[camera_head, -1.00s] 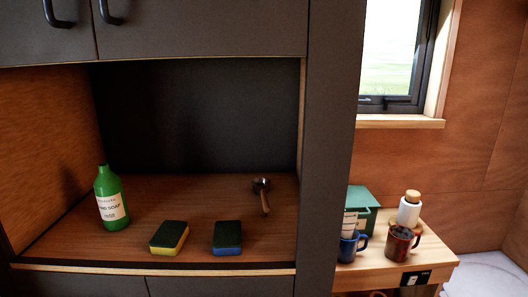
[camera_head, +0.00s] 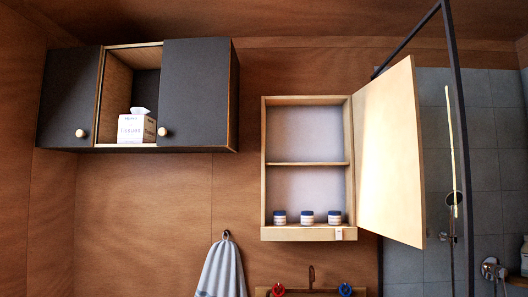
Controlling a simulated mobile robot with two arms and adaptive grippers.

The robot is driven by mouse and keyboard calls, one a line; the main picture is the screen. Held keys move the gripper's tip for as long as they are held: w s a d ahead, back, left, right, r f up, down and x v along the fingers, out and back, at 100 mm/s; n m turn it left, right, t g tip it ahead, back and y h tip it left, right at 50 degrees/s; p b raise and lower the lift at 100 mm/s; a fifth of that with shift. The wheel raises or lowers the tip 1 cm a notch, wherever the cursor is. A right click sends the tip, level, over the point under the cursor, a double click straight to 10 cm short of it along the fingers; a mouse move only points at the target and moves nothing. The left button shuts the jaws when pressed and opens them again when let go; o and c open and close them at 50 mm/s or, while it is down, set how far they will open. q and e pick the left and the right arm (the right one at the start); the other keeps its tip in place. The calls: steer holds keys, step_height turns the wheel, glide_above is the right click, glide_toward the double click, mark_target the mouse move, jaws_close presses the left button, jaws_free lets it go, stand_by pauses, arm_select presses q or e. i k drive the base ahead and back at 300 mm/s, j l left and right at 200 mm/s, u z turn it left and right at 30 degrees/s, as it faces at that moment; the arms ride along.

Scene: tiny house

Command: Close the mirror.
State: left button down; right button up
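The mirror cabinet (camera_head: 307,232) hangs on the wooden wall, right of the middle of the head view. Its door (camera_head: 388,150) is hinged on the right side and stands wide open, swung out toward me. The door's pale wooden face shows; any mirror surface on its other side is hidden. Inside the cabinet are two compartments, with three small white jars with blue lids (camera_head: 307,217) in the lower one. Neither of my grippers shows in the head view.
A dark wall cabinet (camera_head: 200,95) holding a tissue box (camera_head: 137,127) is at the upper left. A grey towel (camera_head: 223,270) hangs below. A tap (camera_head: 311,277) stands under the mirror cabinet. A black shower frame (camera_head: 463,150) and tiled wall are close right of the open door.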

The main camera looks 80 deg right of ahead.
mark_target(390, 196)
steer(key=k+l+z, duration=0.2)
steer(key=z, duration=0.3)
steer(key=k+l+z, duration=0.1)
steer(key=l+z, duration=0.65)
steer(key=z, duration=0.2)
steer(key=i+l+z, duration=0.1)
steer(key=l+z, duration=0.25)
steer(key=l, duration=2.25)
steer(key=l+u, duration=0.15)
